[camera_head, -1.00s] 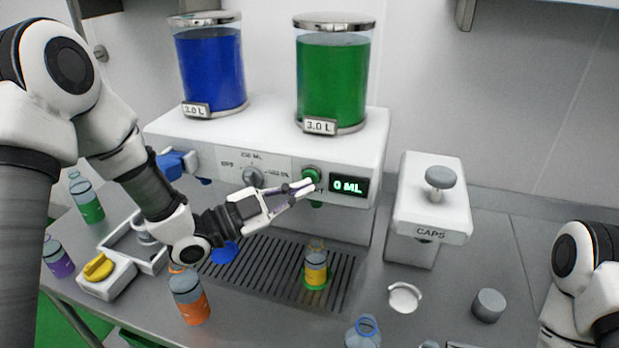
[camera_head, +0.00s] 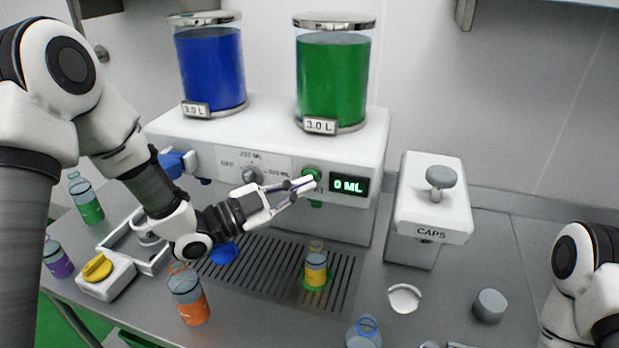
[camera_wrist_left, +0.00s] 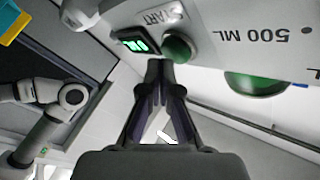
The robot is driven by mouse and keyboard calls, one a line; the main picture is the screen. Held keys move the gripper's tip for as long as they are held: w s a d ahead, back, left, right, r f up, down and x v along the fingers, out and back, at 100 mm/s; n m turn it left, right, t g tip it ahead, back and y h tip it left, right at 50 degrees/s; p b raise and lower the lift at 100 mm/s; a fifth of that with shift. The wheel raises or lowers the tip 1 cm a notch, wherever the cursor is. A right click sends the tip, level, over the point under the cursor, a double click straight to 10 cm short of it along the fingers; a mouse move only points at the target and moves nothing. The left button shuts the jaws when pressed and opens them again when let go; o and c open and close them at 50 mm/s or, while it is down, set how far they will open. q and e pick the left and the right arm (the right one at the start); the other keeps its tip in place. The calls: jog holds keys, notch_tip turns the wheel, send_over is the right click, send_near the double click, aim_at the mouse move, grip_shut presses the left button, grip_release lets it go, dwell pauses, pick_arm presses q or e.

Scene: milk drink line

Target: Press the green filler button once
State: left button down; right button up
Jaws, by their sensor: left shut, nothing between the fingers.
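The green filler button (camera_head: 312,174) is on the front of the white filler, left of a display (camera_head: 348,186) reading 0 ML. It also shows in the left wrist view (camera_wrist_left: 178,47), beside the word START. My left gripper (camera_head: 309,182) is shut and empty, its fingertips close in front of the button, covering its lower edge in the head view. In the wrist view the fingertips (camera_wrist_left: 158,64) are at the button's lower left; I cannot tell whether they touch it. My right gripper is out of view.
A bottle with yellow liquid (camera_head: 316,265) stands on the drip grate (camera_head: 285,270) below the green nozzle. A grey dial (camera_head: 252,175) is left of the button. The caps machine (camera_head: 430,205) stands to the right. An orange bottle (camera_head: 187,295) stands in front.

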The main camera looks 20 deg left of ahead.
pick_arm(q)
jog(key=shift+w, duration=0.45)
dwell(0.4)
jog(key=shift+s, duration=0.15)
jog(key=shift+s+b, duration=0.4)
jog(key=shift+s, duration=0.35)
jog(key=s+b, duration=0.1)
jog(key=s, duration=0.4)
jog(key=shift+a, duration=0.1)
dwell(0.6)
